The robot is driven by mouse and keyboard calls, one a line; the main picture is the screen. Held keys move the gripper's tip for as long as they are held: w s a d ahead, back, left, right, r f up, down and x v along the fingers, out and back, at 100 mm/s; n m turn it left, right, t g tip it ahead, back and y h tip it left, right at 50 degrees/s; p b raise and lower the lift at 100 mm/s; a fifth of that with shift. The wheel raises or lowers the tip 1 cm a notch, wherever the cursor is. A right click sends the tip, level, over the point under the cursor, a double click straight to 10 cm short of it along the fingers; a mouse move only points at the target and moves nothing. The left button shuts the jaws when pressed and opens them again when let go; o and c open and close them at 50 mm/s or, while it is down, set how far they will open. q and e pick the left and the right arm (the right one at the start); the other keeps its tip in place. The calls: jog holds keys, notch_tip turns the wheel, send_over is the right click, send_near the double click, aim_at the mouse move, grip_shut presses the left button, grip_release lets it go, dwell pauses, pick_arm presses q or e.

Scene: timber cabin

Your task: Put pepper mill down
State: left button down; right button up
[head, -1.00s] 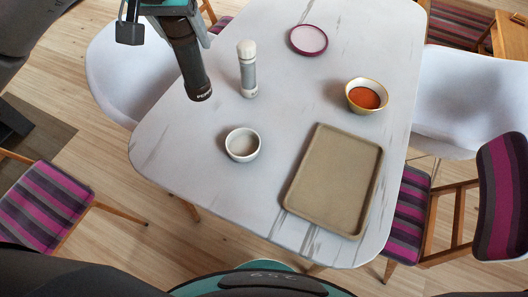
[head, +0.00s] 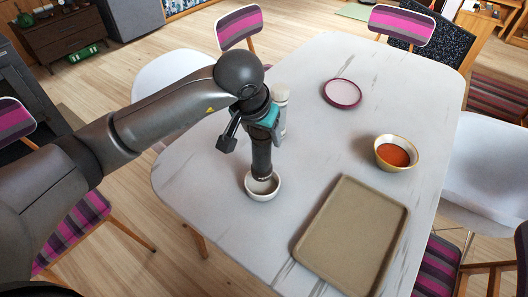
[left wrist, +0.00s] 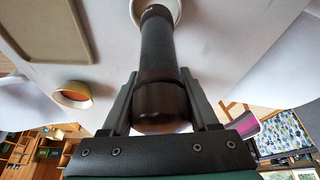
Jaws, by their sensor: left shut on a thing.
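The dark pepper mill (head: 262,160) is upright in my left gripper (head: 262,130), which is shut on its upper part. The mill's lower end is in front of the small white bowl (head: 270,195) in the head view; I cannot tell whether it touches the bowl. In the left wrist view the dark mill (left wrist: 157,55) runs between the two fingers of my left gripper (left wrist: 162,95) towards the white bowl (left wrist: 175,8). My right gripper is not in view.
A grey and white mill (head: 281,98) stands just behind my left gripper. A beige tray (head: 350,235), a gold-rimmed bowl with orange-red contents (head: 381,157) and a pink plate (head: 342,93) are on the pale table (head: 320,140). The middle of the tabletop is clear.

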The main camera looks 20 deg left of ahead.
pick_arm(q)
jog(key=shift+f, duration=0.55)
jog(key=shift+f+b, duration=0.35)
jog(key=shift+f, duration=1.75)
jog(key=shift+c, duration=0.7)
grip_release()
